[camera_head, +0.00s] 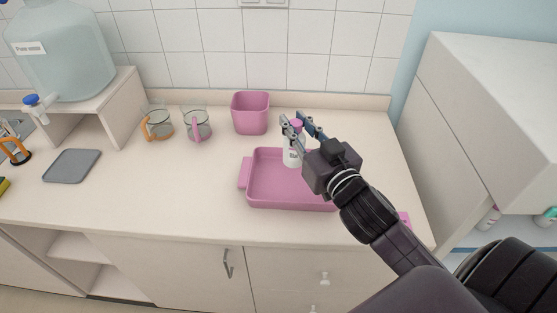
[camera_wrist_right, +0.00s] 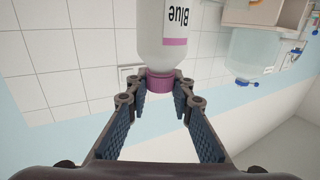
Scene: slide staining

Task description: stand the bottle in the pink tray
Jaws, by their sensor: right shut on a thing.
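The bottle (camera_head: 291,157) is white with a pink cap and is upright over the back part of the pink tray (camera_head: 262,202). I cannot tell whether its base touches the tray floor. My right gripper (camera_head: 304,126) reaches in from the right and is shut on the bottle at its cap. In the right wrist view the bottle (camera_wrist_right: 165,45) shows a "Blue" label, and its cap sits between the fingertips of my right gripper (camera_wrist_right: 160,88). My left gripper is in neither view.
A pink square container (camera_head: 250,115) stands behind the tray. Two glass beakers, one with an orange handle (camera_head: 157,124) and one with a pink handle (camera_head: 197,124), stand left of it. A grey mat (camera_head: 72,166) lies far left. The counter left of the tray is clear.

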